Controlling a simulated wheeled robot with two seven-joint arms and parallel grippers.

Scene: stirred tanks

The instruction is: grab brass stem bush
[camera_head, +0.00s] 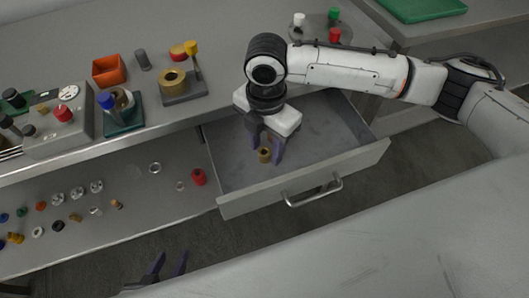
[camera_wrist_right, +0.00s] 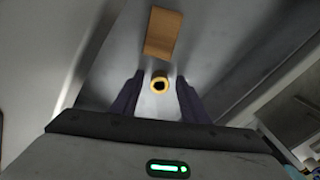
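The brass stem bush (camera_head: 265,155) is a small gold-coloured ring in the open drawer (camera_head: 345,165). In the right wrist view the bush (camera_wrist_right: 160,84) shows its dark bore, between and slightly beyond the fingertips. My right gripper (camera_head: 263,148) points down into the drawer with its fingers apart on either side of the bush. The right wrist view shows gaps between the bush and both fingers (camera_wrist_right: 159,97). My left gripper (camera_head: 165,268) is low at the bottom edge, its two fingers apart and nothing seen between them.
A flat brown block (camera_wrist_right: 161,33) lies beyond the bush in the right wrist view. A red part (camera_head: 198,177) and several small rings lie on the lower shelf. An orange bin (camera_head: 109,70) stands on the bench.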

